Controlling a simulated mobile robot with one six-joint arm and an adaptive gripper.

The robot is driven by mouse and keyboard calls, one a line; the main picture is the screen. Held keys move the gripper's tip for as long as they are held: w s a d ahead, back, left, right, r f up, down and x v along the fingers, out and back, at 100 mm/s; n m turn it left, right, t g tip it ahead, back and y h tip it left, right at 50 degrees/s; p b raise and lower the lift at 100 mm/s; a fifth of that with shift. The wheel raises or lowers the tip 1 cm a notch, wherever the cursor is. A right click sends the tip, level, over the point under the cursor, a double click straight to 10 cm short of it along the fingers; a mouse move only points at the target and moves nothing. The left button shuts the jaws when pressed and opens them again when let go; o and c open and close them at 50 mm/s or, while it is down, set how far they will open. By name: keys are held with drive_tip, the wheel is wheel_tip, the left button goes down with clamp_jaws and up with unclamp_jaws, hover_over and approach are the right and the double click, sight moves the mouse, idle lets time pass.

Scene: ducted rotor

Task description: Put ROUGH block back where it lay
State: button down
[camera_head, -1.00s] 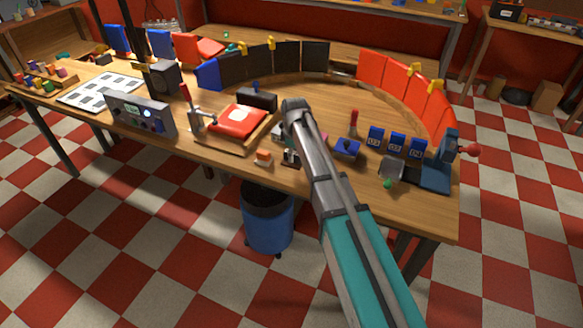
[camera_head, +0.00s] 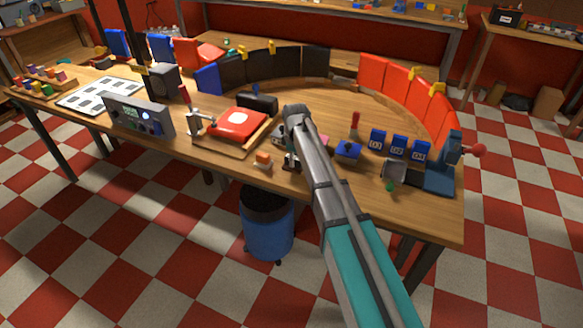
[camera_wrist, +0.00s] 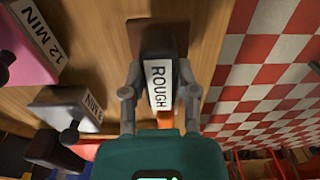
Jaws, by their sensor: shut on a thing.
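The ROUGH block (camera_wrist: 158,84), dark with a white label, sits between the two fingers of my gripper (camera_wrist: 159,98) in the wrist view. The fingers touch its sides, so my gripper is shut on it. A dark brown piece (camera_wrist: 146,32) shows just beyond the block; I cannot tell whether they touch. In the head view my gripper (camera_head: 292,160) is low over the near edge of the workbench (camera_head: 340,188), and my arm mostly hides the block there. Its exact height above the wood cannot be told.
A pink block marked 12 MIN (camera_wrist: 28,40) and a grey labelled block (camera_wrist: 75,108) lie left in the wrist view. A small orange-topped block (camera_head: 263,158) and a red pad in a tray (camera_head: 240,123) are left of my gripper; a blue block (camera_head: 347,150) is right.

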sight(295, 158)
drive_tip(key=shift+f+b, duration=0.9)
drive_tip(key=shift+f, duration=0.3)
drive_tip(key=shift+f, duration=0.2)
drive_tip(key=shift+c, duration=1.9)
unclamp_jaws()
drive_tip(key=shift+r, duration=0.1)
drive_tip(key=shift+r, duration=0.2)
wheel_tip(295, 158, up, 12)
drive_tip(key=p, duration=1.2)
drive_tip(key=shift+s+d, duration=0.1)
